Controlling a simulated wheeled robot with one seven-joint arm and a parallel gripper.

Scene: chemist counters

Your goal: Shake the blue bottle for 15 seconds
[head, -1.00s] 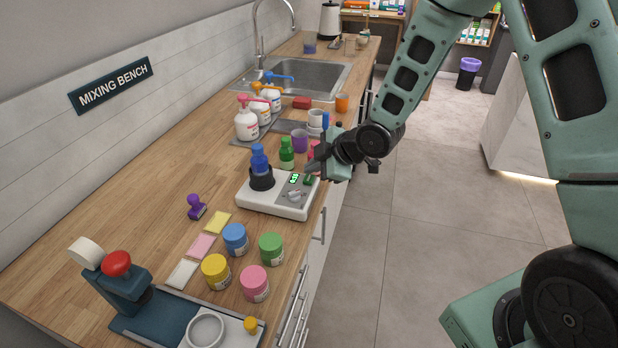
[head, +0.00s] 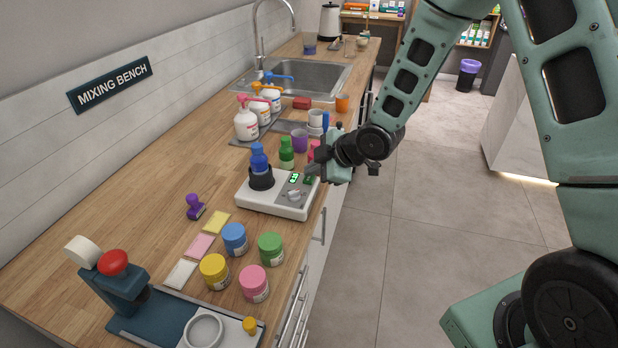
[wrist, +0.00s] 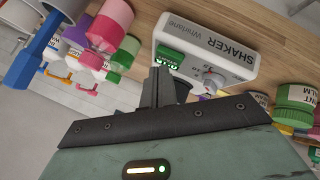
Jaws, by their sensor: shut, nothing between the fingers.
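The blue bottle (head: 259,158) stands upright in the black cup (head: 261,180) of the white shaker (head: 270,206). The shaker sits near the counter's front edge, with a lit green display (head: 294,178), a green button (head: 309,180) and a knob (head: 294,195). My gripper (head: 314,169) is shut and empty at the shaker's right end, close to the green button; I cannot tell whether it touches. In the wrist view the shut fingers (wrist: 159,88) point toward the shaker (wrist: 205,55) and its green display (wrist: 167,66). The blue bottle is hidden there.
A yellow jar (head: 214,271), blue jar (head: 235,239), green jar (head: 271,249) and pink jar (head: 254,284) stand in front. Pump bottles (head: 246,122) stand at the back left.

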